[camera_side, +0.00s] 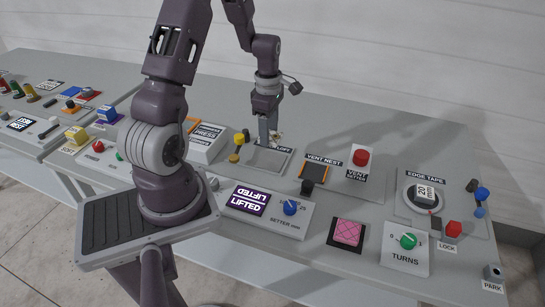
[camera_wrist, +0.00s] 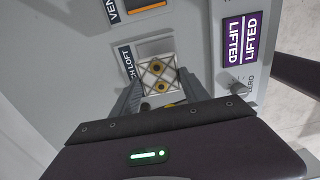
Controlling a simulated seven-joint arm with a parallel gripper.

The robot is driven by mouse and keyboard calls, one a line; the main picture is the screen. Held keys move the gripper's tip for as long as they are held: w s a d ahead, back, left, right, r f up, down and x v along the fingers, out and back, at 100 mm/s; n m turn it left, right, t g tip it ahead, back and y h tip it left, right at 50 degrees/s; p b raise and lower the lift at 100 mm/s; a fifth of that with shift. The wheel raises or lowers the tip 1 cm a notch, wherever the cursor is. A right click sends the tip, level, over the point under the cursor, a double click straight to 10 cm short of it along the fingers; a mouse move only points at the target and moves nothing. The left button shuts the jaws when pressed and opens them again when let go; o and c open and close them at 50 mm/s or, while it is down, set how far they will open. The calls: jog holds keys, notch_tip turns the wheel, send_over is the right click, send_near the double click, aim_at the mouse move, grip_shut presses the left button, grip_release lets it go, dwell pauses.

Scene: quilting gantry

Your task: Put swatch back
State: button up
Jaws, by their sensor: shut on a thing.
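My gripper (camera_side: 270,140) points down over the grey plate (camera_side: 262,159) at the loft station, right of the yellow knobs. In the wrist view its two fingers (camera_wrist: 159,82) are closed on a swatch (camera_wrist: 157,72), a pale square with dark diamond lines and yellow-and-dark round spots. In the side view only a small pale part of the swatch (camera_side: 277,137) shows by the fingertips. It looks a little above the plate, but the exact gap cannot be told. The purple display (camera_side: 249,199) reads "LIFTED", and it also shows in the wrist view (camera_wrist: 242,40).
A pink quilted square (camera_side: 347,232) lies on a dark pad at the front. The vent nest (camera_side: 315,173) and red vent button (camera_side: 361,157) stand to the right. Blue (camera_side: 290,207) and green (camera_side: 408,241) knobs stick up in front. Behind the stations the tabletop is clear.

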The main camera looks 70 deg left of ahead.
aim_at(270, 160)
notch_tip(270, 160, down, 8)
jog(key=shift+r, duration=0.1)
jog(key=o, duration=1.4)
